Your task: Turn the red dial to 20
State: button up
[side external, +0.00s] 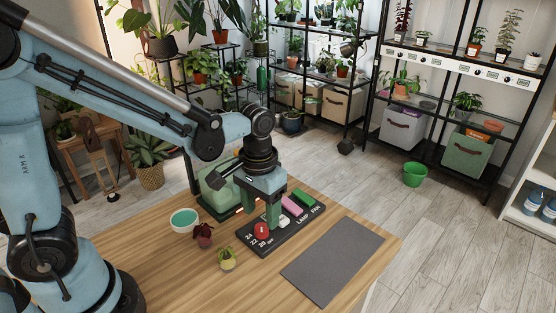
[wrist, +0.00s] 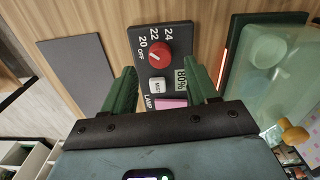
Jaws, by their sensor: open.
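The red dial (side external: 262,230) sits at the near left end of a dark control panel (side external: 283,238). In the wrist view the red dial (wrist: 158,56) has OFF, 20, 22 and 24 printed around it. A small pale mark shows on the dial; its exact setting is hard to read, but it seems to lie toward the OFF side. My gripper (side external: 271,218) is over the panel, pointing down. In the wrist view its green fingers (wrist: 161,72) are spread apart on either side of the panel, with the dial just beyond the tips. Nothing is held.
The panel also has a white MIST button (wrist: 157,86), a pink LAMP switch (side external: 292,206) and a green FAN switch (side external: 303,198). A grey mat (side external: 332,262) lies right of it. A translucent green container (side external: 220,190) stands behind.

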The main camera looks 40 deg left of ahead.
aim_at(256, 227)
notch_tip(256, 227, up, 8)
jog(key=shift+r, duration=0.15)
dwell(0.3)
jog(key=s+a+m+t, duration=0.1)
jog(key=s+a+t, duration=0.3)
jog(key=t, duration=0.3)
jog(key=shift+s+a+f, duration=0.15)
jog(key=shift+a+f, duration=0.1)
jog(key=shift+a, duration=0.4)
dwell(0.7)
